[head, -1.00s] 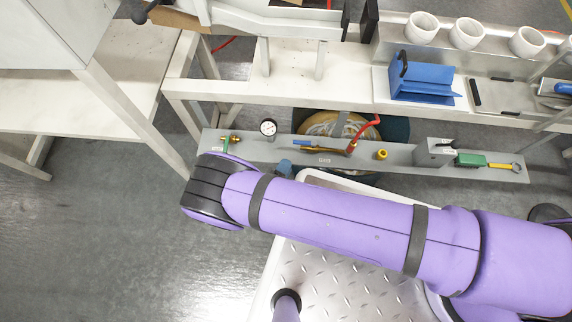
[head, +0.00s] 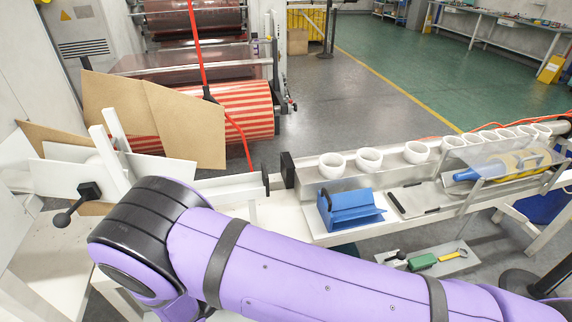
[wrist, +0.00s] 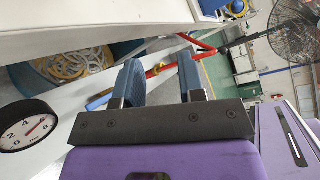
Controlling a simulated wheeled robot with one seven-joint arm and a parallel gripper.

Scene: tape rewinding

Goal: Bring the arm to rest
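My purple arm stretches across the lower part of the head view, its dark-banded elbow at the left. My gripper is out of sight in the head view. In the wrist view my gripper (wrist: 160,74) shows two blue fingers standing apart with nothing held between them. Behind them are a red hose (wrist: 203,50) and a shelf, both clear of the fingers as far as I can tell. A round pressure gauge (wrist: 25,125) is close at the left of the wrist view.
A red-striped roll (head: 240,112) and cardboard sheets (head: 188,125) are at the left. A fan (wrist: 297,28) shows in the wrist view. The green floor (head: 420,75) behind is open.

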